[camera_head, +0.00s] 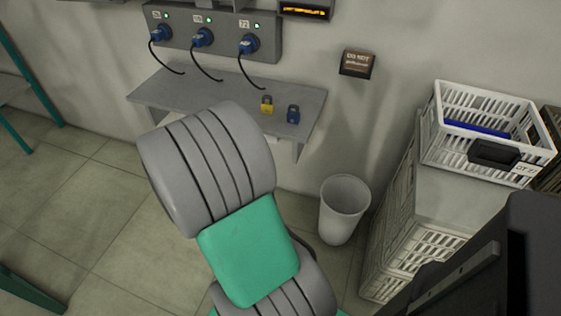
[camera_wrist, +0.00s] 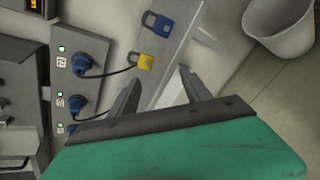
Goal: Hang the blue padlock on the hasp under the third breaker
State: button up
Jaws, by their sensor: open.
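The blue padlock (camera_head: 293,114) lies at the right end of a grey wall shelf (camera_head: 160,92), beside a yellow padlock (camera_head: 267,104). In the wrist view the blue padlock (camera_wrist: 158,23) is near the top, apart from the yellow padlock (camera_wrist: 146,61). My gripper (camera_wrist: 158,83) is open and empty, with its fingers pointing toward the shelf and neither finger touching a padlock. My arm hides the gripper in the head view. A grey panel (camera_head: 180,40) above the shelf carries three blue plugs with cables, the rightmost (camera_head: 248,44) by the label 72. I cannot make out a hasp.
A dark sign block (camera_head: 357,64) is on the wall right of the shelf. A waste bin (camera_head: 345,205) stands on the floor below. Cables hang from the plugs onto the shelf.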

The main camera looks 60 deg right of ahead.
aim_at(292, 119)
jog(key=s+d+f+n+h+b, duration=0.3)
jog(key=s+d+f+n+h, duration=0.15)
jog(key=n, duration=0.35)
jog(key=d+p, duration=0.1)
jog(key=d, duration=0.2)
jog(key=d+n, duration=0.1)
jog(key=d, duration=0.2)
jog(key=d+n+p, duration=0.1)
jog(key=d, duration=0.2)
jog(key=shift+r+p, duration=0.3)
jog(key=shift+r, duration=0.1)
jog(key=shift+w+d+f, duration=0.1)
jog(key=shift+d+f, duration=0.05)
jog(key=shift+d, duration=0.4)
grip_shut()
